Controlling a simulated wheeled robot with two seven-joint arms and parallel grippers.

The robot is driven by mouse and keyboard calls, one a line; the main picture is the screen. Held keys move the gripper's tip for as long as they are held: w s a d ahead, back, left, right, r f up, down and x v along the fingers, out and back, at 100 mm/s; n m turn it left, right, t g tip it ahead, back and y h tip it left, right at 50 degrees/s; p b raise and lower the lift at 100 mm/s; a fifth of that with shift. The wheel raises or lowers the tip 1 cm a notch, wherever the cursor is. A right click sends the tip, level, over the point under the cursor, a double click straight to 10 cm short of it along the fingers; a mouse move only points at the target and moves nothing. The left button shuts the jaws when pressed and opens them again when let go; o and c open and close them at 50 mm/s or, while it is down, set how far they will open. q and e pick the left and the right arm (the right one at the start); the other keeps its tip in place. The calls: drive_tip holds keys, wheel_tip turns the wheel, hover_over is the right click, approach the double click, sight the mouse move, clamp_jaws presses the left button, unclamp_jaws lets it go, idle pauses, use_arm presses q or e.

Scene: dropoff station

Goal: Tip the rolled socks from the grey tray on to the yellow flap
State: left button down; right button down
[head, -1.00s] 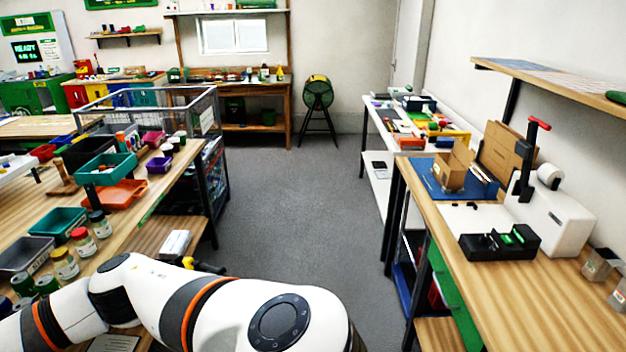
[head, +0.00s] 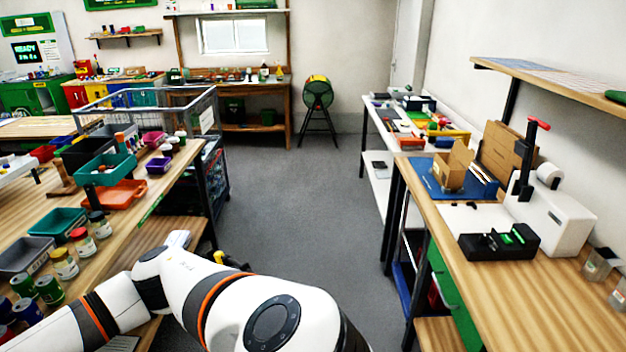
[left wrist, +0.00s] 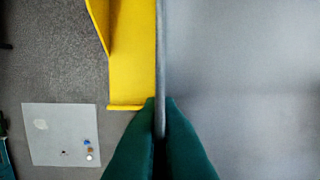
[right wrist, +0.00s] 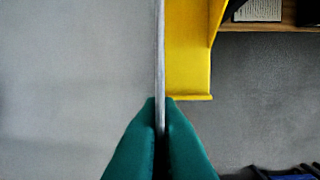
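My left gripper (left wrist: 160,103) is shut on the thin upright edge of the grey tray (left wrist: 245,50), whose smooth grey surface fills the right of the left wrist view. My right gripper (right wrist: 160,103) is shut on the tray's opposite edge, with the tray surface (right wrist: 75,70) filling the left of that view. The yellow flap (left wrist: 132,55) shows just outside the tray edge in the left wrist view, and yellow (right wrist: 188,60) also shows outside the edge in the right wrist view. The rolled socks are not visible in any view. Neither gripper shows in the head view.
In the head view a workbench with bins and jars (head: 75,255) stands on the left. A wooden bench with a white machine (head: 560,220) stands on the right. Grey floor (head: 300,200) lies clear between them. A pale sheet (left wrist: 62,135) lies on the floor.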

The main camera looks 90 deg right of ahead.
use_arm(q)
drive_tip(key=shift+w+a, duration=0.1)
drive_tip(key=shift+a, duration=0.05)
use_arm(e)
drive_tip(key=shift+w+d, duration=0.1)
drive_tip(key=shift+w, duration=0.05)
drive_tip(key=shift+f, duration=0.15)
drive_tip(key=shift+t, duration=0.7)
use_arm(q)
drive_tip(key=t, duration=0.3)
drive_tip(key=shift+r, duration=0.1)
use_arm(e)
drive_tip(key=shift+t, duration=1)
